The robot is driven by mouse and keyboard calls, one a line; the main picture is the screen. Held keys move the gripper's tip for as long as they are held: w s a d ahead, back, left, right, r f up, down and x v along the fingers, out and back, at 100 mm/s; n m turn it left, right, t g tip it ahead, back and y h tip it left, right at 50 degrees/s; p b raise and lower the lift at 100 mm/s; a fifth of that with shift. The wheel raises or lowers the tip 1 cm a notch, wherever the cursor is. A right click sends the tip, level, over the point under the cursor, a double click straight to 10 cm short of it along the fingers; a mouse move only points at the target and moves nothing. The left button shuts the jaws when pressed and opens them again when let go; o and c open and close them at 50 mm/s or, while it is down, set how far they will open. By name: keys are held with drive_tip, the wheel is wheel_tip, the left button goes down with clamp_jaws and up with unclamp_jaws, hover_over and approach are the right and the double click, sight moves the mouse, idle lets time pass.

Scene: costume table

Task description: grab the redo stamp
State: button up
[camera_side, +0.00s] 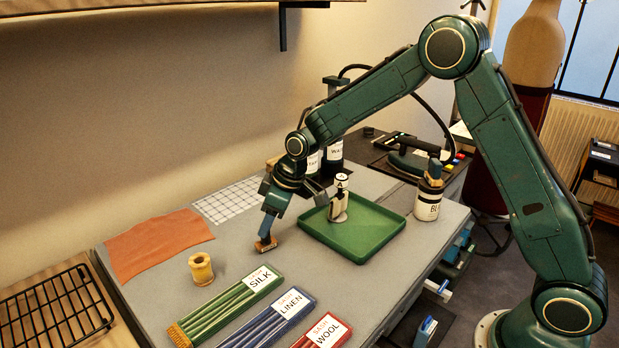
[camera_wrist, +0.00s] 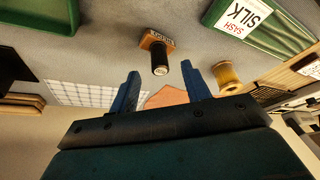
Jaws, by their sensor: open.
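The redo stamp (camera_side: 266,244) stands on the grey table with a brown wooden base. My gripper (camera_side: 268,226) points down right above the stamp in the side view. In the wrist view my gripper (camera_wrist: 178,72) has its two blue fingers apart, with nothing held between them.
A yellow spool (camera_side: 201,270) stands to the left and a green SILK sash box (camera_side: 228,305) lies in front. A green tray (camera_side: 372,240) holding a white-topped stamp (camera_side: 339,200) is to the right. An orange cloth (camera_side: 158,243) lies at the left.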

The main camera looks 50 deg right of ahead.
drive_tip(key=shift+x, duration=1.65)
drive_tip(key=shift+r, duration=0.1)
clamp_jaws()
drive_tip(key=shift+r, duration=0.15)
wheel_tip(320, 180, up, 20)
